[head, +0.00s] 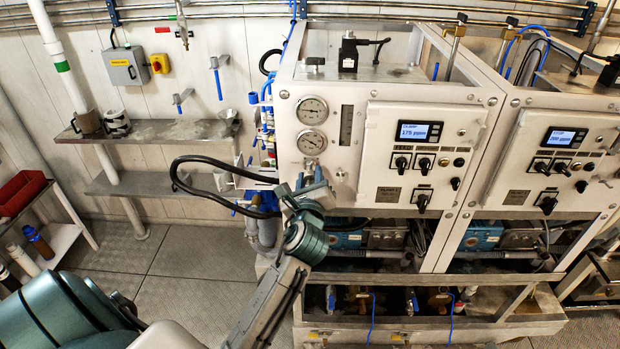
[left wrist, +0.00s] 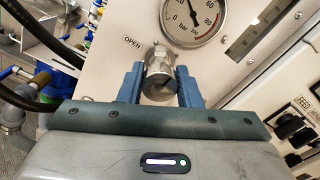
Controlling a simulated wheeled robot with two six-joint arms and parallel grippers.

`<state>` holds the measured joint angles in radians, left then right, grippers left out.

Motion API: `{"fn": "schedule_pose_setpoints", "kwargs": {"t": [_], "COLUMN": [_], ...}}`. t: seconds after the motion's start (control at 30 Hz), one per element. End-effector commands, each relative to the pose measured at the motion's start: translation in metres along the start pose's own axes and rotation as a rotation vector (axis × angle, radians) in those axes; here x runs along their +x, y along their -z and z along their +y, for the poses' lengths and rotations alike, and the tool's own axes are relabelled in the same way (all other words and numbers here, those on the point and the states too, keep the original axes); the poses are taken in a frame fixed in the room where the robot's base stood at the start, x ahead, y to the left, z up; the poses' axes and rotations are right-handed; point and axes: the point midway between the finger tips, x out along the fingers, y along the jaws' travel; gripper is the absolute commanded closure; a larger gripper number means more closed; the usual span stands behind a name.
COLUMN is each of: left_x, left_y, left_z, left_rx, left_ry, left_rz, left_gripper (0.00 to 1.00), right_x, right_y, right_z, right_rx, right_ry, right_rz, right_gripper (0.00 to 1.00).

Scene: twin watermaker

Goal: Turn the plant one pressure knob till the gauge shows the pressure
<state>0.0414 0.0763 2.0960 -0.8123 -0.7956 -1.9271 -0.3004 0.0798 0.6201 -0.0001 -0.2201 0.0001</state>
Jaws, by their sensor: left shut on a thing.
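The pressure knob (left wrist: 160,75) is a round silvery metal knob on the white front panel of the left plant. My left gripper (left wrist: 160,88) is shut on it, with one blue finger at each side. In the head view the left gripper (head: 311,178) is at the panel below the lower gauge and largely covers the knob. The lower gauge (head: 312,142) is round with a white face. In the left wrist view this gauge (left wrist: 195,17) is cut by the top edge, and its needle points up and slightly left. My right gripper is not in view.
An upper gauge (head: 312,108) sits above the lower one. A control box (head: 390,165) with a lit display and switches is to the right. A second plant (head: 550,110) stands beside it. A black hose (head: 215,162) curves left of the gripper. A shelf (head: 150,131) holds mugs.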

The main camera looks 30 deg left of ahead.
Motion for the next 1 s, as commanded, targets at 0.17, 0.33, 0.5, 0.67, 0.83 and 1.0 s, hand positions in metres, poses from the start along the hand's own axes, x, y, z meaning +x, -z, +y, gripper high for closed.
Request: {"fn": "schedule_pose_setpoints", "kwargs": {"t": [0.17,0.33,0.5,0.67,0.83,1.0], "left_x": [0.000,0.000,0.000,0.000,-0.001,-0.018], "left_y": [0.002,0.002,0.002,0.001,0.001,0.004], "left_z": [0.001,0.001,0.001,0.001,0.001,0.002], "left_rx": [0.008,0.007,0.007,0.006,0.006,0.002], "left_ry": [-0.002,-0.002,-0.002,-0.001,-0.001,-0.001], "left_rz": [0.003,0.003,0.003,0.002,0.001,0.003], "left_gripper": [0.92,0.92,0.53,0.47,0.47,0.47], "right_x": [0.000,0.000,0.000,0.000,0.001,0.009], "right_y": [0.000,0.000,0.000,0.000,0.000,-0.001], "right_z": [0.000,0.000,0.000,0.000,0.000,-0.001], "right_rx": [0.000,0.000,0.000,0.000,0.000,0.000], "right_ry": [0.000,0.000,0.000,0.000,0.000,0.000], "right_rz": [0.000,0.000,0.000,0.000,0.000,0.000], "right_gripper": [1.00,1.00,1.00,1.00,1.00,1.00]}}
